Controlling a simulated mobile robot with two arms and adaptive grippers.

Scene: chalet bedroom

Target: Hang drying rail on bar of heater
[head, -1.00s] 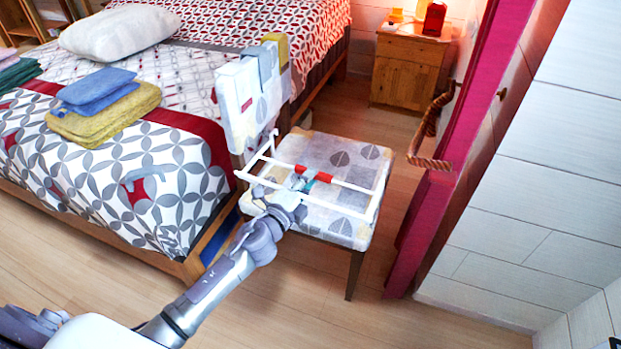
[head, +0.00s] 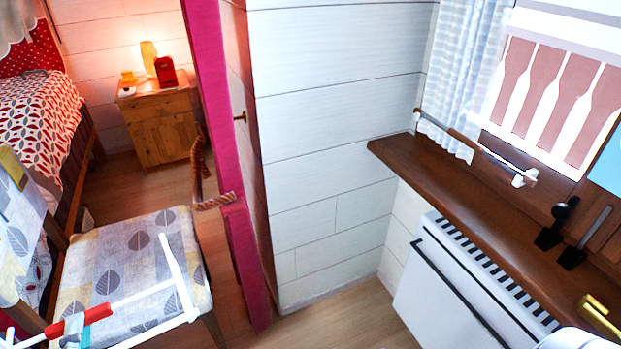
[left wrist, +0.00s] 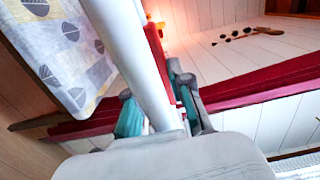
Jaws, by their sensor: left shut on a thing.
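The drying rail (head: 168,262) is a white tube frame with red sleeves (head: 97,313), at the bottom left of the head view and partly cut off by its edge. My left gripper (head: 74,330) is shut on the rail beside a red sleeve. In the left wrist view, a white tube of the rail (left wrist: 132,50) runs between the teal-padded fingers (left wrist: 160,112). The white heater (head: 440,285) stands below the wooden sill at the right. Its dark bar (head: 455,287) runs along its front, well apart from the rail.
A cushioned chair (head: 130,250) lies under and behind the rail. A magenta post (head: 215,110) with a rope (head: 203,175) stands between chair and white wall. The wooden sill (head: 450,195) juts out above the heater. Some floor is clear before the heater.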

